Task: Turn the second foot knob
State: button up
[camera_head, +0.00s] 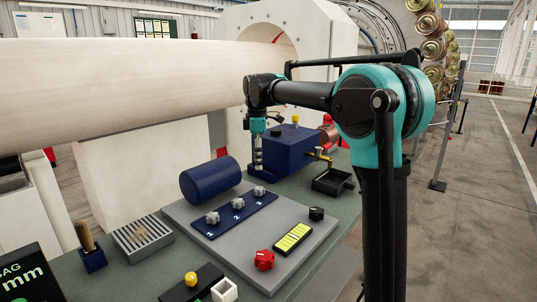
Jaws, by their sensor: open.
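Three grey knobs sit in a row on a blue strip (225,222) that carries the numbers 1, 2 and 3. The second knob (238,203) is the middle one, between the first knob (212,217) and the third knob (259,191). All three stand uncovered. My gripper (258,168) points down in the picture above the third knob, in front of a blue box. It looks narrow from here and is open, with nothing seen in it. It is apart from the second knob.
The strip lies on a grey plate (185,215) with a blue cylinder (210,180), a red knob (263,260), a black knob (316,213) and a yellow display (293,239). The blue box (290,150) stands behind. A large pale pipe (120,90) spans above.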

aim_at(237, 203)
jog(key=k, duration=0.95)
